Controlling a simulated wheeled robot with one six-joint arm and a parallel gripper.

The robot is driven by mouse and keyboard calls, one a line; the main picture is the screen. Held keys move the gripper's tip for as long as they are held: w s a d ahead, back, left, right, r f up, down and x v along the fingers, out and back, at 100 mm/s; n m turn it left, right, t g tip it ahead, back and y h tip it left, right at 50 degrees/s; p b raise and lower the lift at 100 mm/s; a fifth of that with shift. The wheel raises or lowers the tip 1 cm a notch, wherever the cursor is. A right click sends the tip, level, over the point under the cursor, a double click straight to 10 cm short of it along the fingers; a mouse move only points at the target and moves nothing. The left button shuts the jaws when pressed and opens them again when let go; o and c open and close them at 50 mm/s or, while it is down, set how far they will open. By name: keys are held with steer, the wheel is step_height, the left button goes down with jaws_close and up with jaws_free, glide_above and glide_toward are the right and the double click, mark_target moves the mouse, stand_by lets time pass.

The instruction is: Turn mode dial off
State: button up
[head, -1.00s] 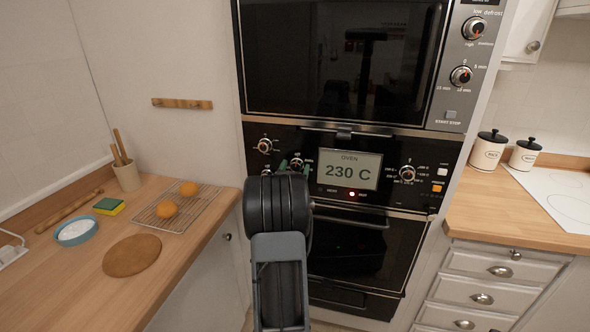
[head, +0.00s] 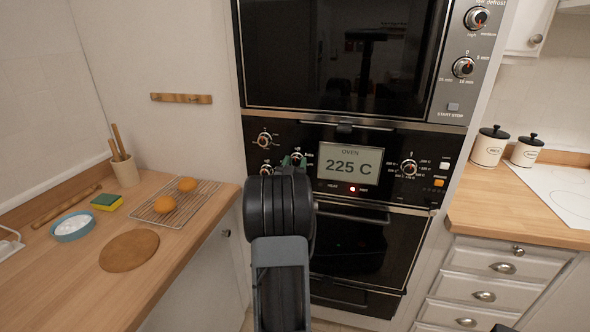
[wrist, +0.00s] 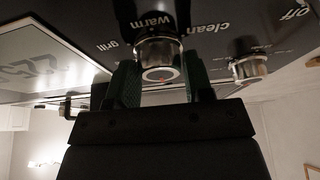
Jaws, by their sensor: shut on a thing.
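The mode dial (wrist: 160,62), a round metal knob, is on the black oven panel with "grill", "warm" and "clean" printed near it. My gripper (wrist: 161,84) is shut on this dial, with a dark green finger on each side. In the head view my gripper (head: 293,161) reaches the left part of the panel, and my arm hides part of the area below. The dial (head: 298,158) is partly covered by the fingers there. The dial's exact setting cannot be told.
A second knob (wrist: 249,62) sits beside the held dial, near "off". The oven display (head: 349,167) reads 225 C, with another dial (head: 409,168) to its right. The oven door handle (head: 352,217) is below. A worktop (head: 170,255) lies left.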

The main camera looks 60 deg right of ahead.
steer(key=o, duration=0.9)
steer(key=shift+c, duration=0.2)
steer(key=shift+a, duration=0.1)
steer(key=b+v, duration=0.3)
steer(key=v, duration=1)
steer(key=shift+a+f, duration=0.15)
steer(key=shift+a, duration=0.1)
steer(key=shift+s, duration=0.1)
